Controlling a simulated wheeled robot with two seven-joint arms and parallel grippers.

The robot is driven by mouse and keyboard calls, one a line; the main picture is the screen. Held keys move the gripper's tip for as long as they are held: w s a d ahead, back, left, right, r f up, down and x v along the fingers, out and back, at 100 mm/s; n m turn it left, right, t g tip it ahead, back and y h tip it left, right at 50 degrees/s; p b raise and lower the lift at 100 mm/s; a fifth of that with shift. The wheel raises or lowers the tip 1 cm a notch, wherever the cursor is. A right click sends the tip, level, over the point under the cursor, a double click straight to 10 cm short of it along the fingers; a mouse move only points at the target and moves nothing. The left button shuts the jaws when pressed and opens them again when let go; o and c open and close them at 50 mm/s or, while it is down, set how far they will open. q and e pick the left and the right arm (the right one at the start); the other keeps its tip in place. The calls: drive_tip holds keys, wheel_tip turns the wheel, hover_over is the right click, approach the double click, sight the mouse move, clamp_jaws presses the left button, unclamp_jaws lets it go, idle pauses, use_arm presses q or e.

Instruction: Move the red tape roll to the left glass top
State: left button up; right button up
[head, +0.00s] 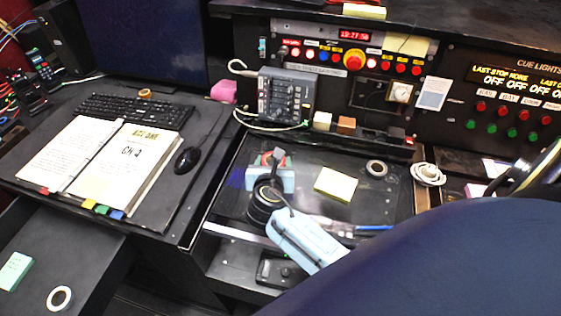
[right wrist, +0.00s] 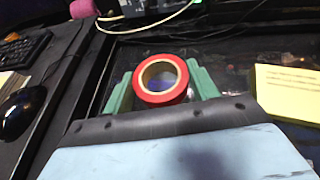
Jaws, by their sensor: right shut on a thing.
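The red tape roll (right wrist: 160,80) sits between the two green fingers of my right gripper (right wrist: 162,86), its pale core hole facing the wrist camera. In the head view my right gripper (head: 274,160) reaches over the dark glossy panel (head: 325,213) in the middle of the desk, and only a little red of the roll shows there. I cannot tell the height of the roll above the panel, nor which surface is the left glass top. My left gripper is not in view.
A yellow note pad (head: 335,185) and a grey ring (head: 376,168) lie right of the gripper. To the left are a mouse (head: 187,160), keyboard (head: 130,110) and open binder (head: 105,165). A switch box (head: 284,97) stands behind.

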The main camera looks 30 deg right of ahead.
wheel_tip(320, 180, down, 4)
drive_tip(key=shift+f+b, duration=0.15)
drive_tip(key=shift+b, duration=0.45)
drive_tip(key=o, duration=1)
drive_tip(key=shift+f, duration=0.1)
drive_tip(key=shift+c, duration=0.2)
drive_tip(key=shift+r, duration=0.25)
drive_tip(key=p+v, duration=0.1)
drive_tip(key=v, duration=1.1)
drive_tip(key=shift+f, duration=0.1)
